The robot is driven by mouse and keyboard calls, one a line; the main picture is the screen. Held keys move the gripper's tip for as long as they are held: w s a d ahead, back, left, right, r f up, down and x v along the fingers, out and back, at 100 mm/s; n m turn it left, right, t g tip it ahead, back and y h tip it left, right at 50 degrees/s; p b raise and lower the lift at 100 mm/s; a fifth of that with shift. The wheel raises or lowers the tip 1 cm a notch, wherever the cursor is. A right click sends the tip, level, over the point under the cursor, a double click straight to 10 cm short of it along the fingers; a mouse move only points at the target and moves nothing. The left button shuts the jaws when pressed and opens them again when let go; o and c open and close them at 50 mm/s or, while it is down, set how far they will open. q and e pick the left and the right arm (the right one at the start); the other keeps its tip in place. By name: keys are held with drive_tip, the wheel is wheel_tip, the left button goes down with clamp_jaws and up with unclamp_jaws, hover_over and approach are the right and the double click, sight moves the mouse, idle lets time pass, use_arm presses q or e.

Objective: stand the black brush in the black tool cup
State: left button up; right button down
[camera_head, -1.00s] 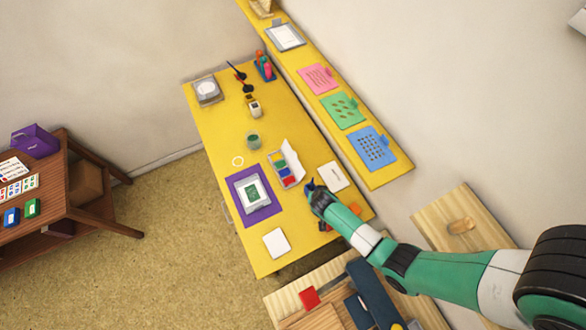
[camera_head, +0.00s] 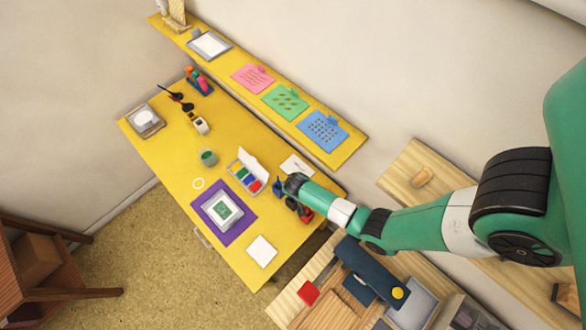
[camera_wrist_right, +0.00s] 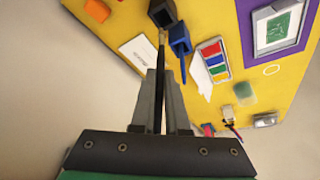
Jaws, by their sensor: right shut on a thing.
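My right gripper (camera_wrist_right: 160,95) is shut on the black brush (camera_wrist_right: 159,75), a thin dark rod lying along the middle between the fingers. Its pale tip points away from the wrist, toward the black tool cup (camera_wrist_right: 163,12) at the top edge of the right wrist view. The tip is at or close to the cup's near edge; I cannot tell whether it is inside. A blue cup (camera_wrist_right: 180,38) with a blue stick stands right beside the black cup. My left gripper is not in view.
A paint box (camera_wrist_right: 213,60), a green jar (camera_wrist_right: 245,91) and a purple mat (camera_head: 241,233) are farther along the yellow table (camera_head: 170,150). A shelf (camera_head: 225,70) runs along the wall.

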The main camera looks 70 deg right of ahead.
wheel_tip(320, 180, down, 9)
drive_tip(key=b, duration=0.6)
drive_tip(key=shift+f, duration=0.15)
drive_tip(key=c, duration=0.8)
unclamp_jaws()
drive_tip(key=shift+c, duration=0.2)
drive_tip(key=p+v, duration=0.4)
drive_tip(key=v, duration=0.7)
drive_tip(key=shift+r+p, duration=0.25)
drive_tip(key=shift+p, duration=0.1)
drive_tip(key=shift+a, duration=0.1)
